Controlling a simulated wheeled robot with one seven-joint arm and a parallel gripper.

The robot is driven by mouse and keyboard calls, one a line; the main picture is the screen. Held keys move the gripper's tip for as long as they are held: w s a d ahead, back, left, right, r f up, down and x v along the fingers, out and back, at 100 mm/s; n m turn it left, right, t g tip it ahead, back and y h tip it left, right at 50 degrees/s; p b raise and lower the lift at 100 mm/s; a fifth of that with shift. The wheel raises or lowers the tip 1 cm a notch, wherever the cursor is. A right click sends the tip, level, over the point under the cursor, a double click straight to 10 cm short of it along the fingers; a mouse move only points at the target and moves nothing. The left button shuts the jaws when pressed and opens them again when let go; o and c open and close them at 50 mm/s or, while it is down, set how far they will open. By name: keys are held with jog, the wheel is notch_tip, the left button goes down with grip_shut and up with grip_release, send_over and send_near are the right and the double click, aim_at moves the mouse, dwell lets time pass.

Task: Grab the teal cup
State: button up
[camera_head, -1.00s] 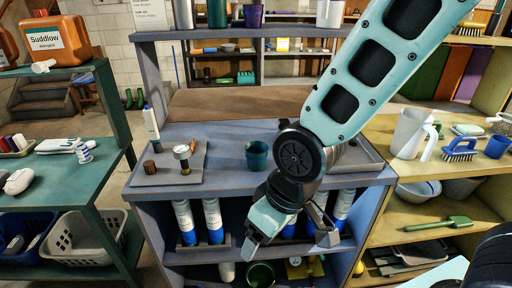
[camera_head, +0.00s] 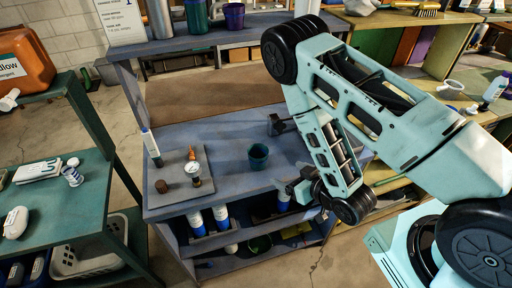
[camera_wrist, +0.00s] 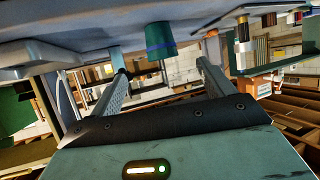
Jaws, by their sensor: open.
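The teal cup (camera_head: 258,157) stands upright on the blue-grey tabletop, right of the grey board. In the wrist view the cup (camera_wrist: 160,40) appears upside down at upper centre, with a blue band near its rim. My gripper (camera_head: 281,157) is low over the tabletop, just right of the cup. Its fingers are spread apart, one toward the back and one toward the front. In the wrist view my gripper (camera_wrist: 162,67) is open and empty, and the cup shows between the fingertips, seemingly just beyond them.
Bottles (camera_head: 220,217) stand on the shelf below. The tabletop around the cup is clear.

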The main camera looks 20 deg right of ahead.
jog(key=b, duration=0.8)
send_near(264, 159)
jog(key=w+f, duration=0.1)
jog(key=f, duration=0.1)
jog(key=shift+t, duration=0.4)
jog(key=b+x, duration=0.2)
jog(key=b, duration=0.1)
jog(key=b+x, duration=0.2)
jog(key=b, duration=0.2)
jog(key=shift+a+r, duration=0.2)
jog(key=shift+a, duration=0.05)
jog(key=b+x, duration=0.2)
jog(key=b, duration=0.1)
jog(key=shift+w, duration=0.1)
jog(key=shift+w+a+r, duration=0.15)
jog(key=shift+w, duration=0.1)
jog(key=p+x, duration=0.1)
jog(key=x, duration=0.4)
jog(key=shift+s+p, duration=0.1)
jog(key=shift+p, duration=0.3)
jog(key=c, duration=1)
